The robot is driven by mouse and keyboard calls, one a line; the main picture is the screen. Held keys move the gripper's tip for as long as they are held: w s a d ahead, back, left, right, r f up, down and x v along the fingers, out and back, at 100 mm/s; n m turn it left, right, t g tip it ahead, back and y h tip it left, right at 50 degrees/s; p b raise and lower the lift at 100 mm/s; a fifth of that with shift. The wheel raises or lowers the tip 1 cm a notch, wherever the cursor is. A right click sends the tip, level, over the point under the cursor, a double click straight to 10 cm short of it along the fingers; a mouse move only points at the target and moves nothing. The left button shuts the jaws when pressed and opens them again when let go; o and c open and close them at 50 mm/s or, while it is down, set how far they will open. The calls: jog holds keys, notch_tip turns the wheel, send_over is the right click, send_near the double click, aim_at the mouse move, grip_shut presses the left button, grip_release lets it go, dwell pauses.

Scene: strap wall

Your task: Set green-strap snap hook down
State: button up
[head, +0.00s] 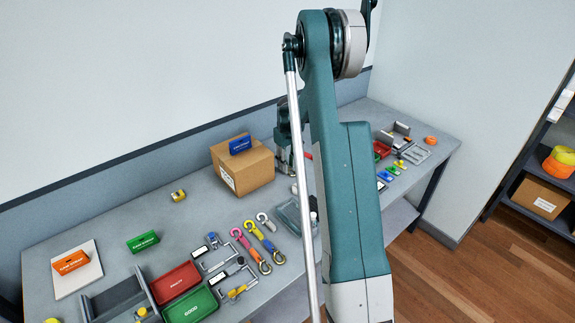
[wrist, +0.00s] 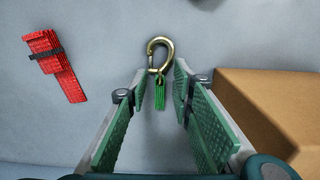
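The green-strap snap hook shows in the wrist view as a brass hook (wrist: 158,55) with a short green strap (wrist: 160,94) hanging from it toward me. It appears to lie on the grey bench top. My gripper (wrist: 160,88) has its green-padded fingers apart, one on each side of the strap, with a visible gap on both sides. In the head view my gripper (head: 285,160) is partly hidden by my arm, beside the cardboard box. I cannot make out the green-strap hook in the head view.
A folded red strap with a dark band (wrist: 54,65) lies left in the wrist view. A cardboard box (head: 243,168) stands close to my gripper, with a blue block (head: 240,144) on top. Several hooks, clamps and trays fill the bench front. A wall backs the bench.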

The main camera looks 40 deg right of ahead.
notch_tip(320, 180, up, 12)
dwell(0.6)
jog(key=shift+r, duration=0.15)
dwell(0.5)
jog(key=s+a+r+t, duration=0.2)
jog(key=s+a+r, duration=0.4)
jog(key=a+r, duration=0.55)
jog(key=s+a+r+t, duration=0.1)
jog(key=s+a+r, duration=0.6)
jog(key=a, duration=0.8)
jog(key=s+a+t, duration=0.4)
jog(key=s+a, duration=1.5)
jog(key=s, duration=0.4)
jog(key=shift+s, duration=0.35)
